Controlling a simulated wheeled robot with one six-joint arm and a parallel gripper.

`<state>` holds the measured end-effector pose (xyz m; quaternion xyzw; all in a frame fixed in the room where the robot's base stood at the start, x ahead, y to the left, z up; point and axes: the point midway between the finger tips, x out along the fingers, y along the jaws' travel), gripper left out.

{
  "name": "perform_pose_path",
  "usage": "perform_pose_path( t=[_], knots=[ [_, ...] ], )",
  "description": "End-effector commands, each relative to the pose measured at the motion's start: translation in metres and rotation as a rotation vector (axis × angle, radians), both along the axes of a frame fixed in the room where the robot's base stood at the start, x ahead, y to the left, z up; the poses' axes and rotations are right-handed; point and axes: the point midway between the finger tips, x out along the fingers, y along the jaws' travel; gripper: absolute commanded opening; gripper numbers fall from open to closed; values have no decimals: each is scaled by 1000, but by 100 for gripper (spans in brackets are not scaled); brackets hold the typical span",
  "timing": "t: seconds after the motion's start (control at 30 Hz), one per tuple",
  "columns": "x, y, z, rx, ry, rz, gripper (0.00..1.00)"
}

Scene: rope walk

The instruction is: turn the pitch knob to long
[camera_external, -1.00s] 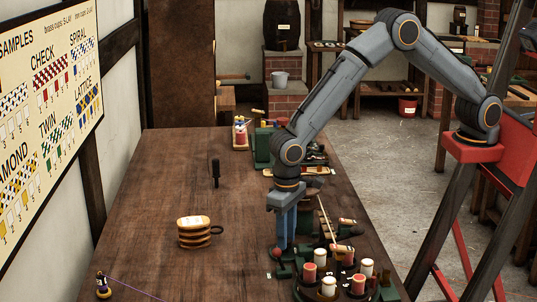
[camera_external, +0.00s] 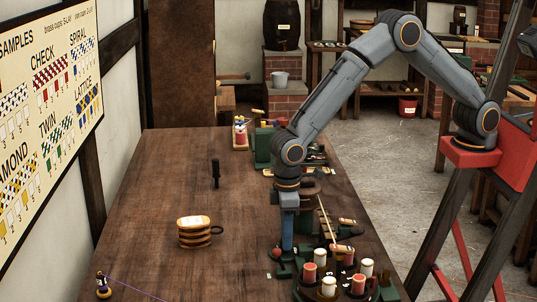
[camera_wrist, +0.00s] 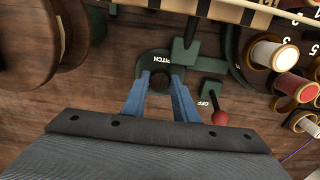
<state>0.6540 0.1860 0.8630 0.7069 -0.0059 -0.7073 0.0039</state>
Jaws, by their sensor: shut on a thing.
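My gripper (camera_external: 285,245) points down at the green machine near the table's right edge. In the wrist view its two blue fingers (camera_wrist: 160,78) stand on either side of the dark round pitch knob (camera_wrist: 160,84) and are shut on it. The knob sits on a green plate (camera_wrist: 153,61) with white lettering, of which only part of "PITCH" shows. The knob's pointer and the "long" mark cannot be made out. In the external view my fingers hide the knob.
A lever with a red ball (camera_wrist: 219,118), beside an "OFF" mark, stands close right of my fingers. Several numbered bobbins (camera_wrist: 274,52) stand further right on the machine.

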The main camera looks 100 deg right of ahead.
Motion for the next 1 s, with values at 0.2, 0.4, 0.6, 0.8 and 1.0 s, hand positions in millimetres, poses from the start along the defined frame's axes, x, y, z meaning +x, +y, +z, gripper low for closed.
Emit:
perform_pose_path(
  t=[0.2, 0.4, 0.6, 0.8, 1.0],
  knots=[
    [1, 0, 1, 0, -2, 103, 4],
    [1, 0, 1, 0, -2, 149, 4],
    [1, 0, 1, 0, -2, 162, 4],
    [1, 0, 2, 0, -2, 161, 4],
    [1, 0, 1, 0, -2, 161, 45]
  ],
)
